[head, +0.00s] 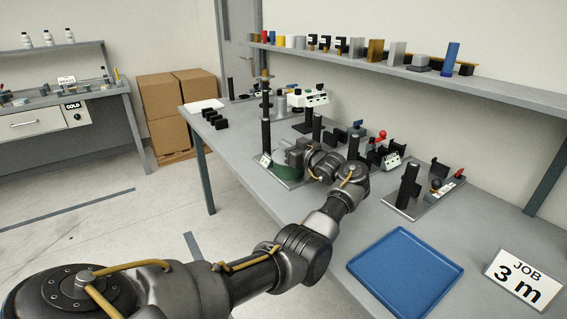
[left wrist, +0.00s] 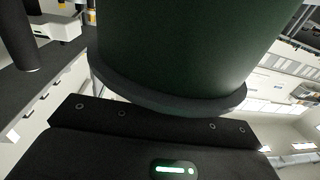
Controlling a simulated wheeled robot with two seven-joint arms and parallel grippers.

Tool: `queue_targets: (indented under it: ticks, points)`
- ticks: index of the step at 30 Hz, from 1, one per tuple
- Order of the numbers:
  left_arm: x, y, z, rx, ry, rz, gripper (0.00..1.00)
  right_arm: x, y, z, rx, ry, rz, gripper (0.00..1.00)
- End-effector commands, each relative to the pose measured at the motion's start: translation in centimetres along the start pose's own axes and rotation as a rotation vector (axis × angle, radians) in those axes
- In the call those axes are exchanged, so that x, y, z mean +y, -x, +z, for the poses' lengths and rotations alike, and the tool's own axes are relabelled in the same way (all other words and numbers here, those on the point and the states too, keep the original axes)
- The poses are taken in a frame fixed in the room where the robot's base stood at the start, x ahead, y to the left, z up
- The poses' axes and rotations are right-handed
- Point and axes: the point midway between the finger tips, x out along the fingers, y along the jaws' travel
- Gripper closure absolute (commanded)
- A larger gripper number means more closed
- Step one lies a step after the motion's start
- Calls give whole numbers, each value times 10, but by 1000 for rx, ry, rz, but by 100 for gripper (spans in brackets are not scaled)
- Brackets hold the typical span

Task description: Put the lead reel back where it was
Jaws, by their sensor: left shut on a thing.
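My left arm reaches over the bench to my left gripper (head: 300,156), which is shut on a dark green reel (head: 285,169). The reel is partly hidden behind the gripper and wrist in the head view. In the left wrist view the dark green reel (left wrist: 185,45) fills the upper middle, with a grey rim at its lower end, close against the gripper. It is by the grey base plate (head: 259,173) of a stand with dark upright posts (head: 266,133). I cannot tell whether the reel touches the plate. My right gripper is not in view.
A blue tray (head: 405,272) and a "JOB 3 m" sign (head: 523,280) are at the bench's near right. A fixture with a dark post (head: 408,187) stands right of my wrist. Small black blocks (head: 215,119) lie at the far left. A shelf (head: 400,73) holds several samples.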

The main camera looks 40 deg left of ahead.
Motion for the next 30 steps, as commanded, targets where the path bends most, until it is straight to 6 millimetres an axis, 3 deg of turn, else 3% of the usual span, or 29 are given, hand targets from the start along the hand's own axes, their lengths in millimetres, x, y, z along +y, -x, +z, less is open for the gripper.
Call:
queue_targets:
  ticks: [11,17,21,24,30]
  points:
    - [0,0,-3,3,2,0,100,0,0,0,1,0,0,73]
    - [0,0,-15,4,5,1,100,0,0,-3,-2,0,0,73]
    - [0,0,-36,4,8,1,100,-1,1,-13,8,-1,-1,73]
    - [-12,5,-49,5,9,-1,100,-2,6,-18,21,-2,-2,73]
    - [-44,19,-91,5,13,1,100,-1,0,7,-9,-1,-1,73]
